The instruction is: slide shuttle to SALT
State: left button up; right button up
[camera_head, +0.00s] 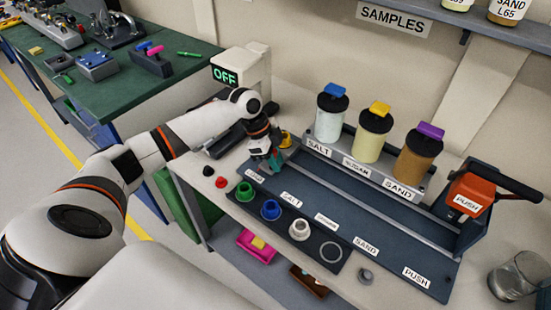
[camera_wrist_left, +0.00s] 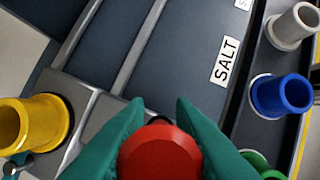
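My left gripper (camera_head: 270,158) is at the left end of the dark station tray (camera_head: 345,222), by the HOME label (camera_head: 254,175). In the left wrist view its teal fingers (camera_wrist_left: 159,108) stand either side of a red knob (camera_wrist_left: 160,157) and appear closed on it. I take the knob for the shuttle's handle; the gripper hides it in the head view. The track's SALT label (camera_head: 291,199) lies to the right of the gripper and shows in the wrist view (camera_wrist_left: 225,60). The SALT canister (camera_head: 330,118), blue-topped, stands behind. My right gripper is not in view.
Sugar (camera_head: 370,135) and sand (camera_head: 416,155) canisters stand on the rear rack. A red PUSH block (camera_head: 468,195) is at the right end. The track between looks clear.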

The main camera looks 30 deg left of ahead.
pick_arm(q)
grip_shut()
jog(key=shift+d+r, duration=0.1)
jog(key=shift+d, duration=0.15)
jog(key=d+p, duration=0.1)
jog(key=d, duration=0.3)
jog(key=d+p, duration=0.2)
jog(key=d, duration=0.2)
jog(key=s+d+p, duration=0.1)
jog(key=d+p, duration=0.1)
jog(key=d, duration=0.1)
jog(key=shift+d, duration=0.8)
jog(key=o, duration=0.5)
grip_release()
jog(key=shift+o, duration=0.3)
jog(key=shift+a, duration=0.1)
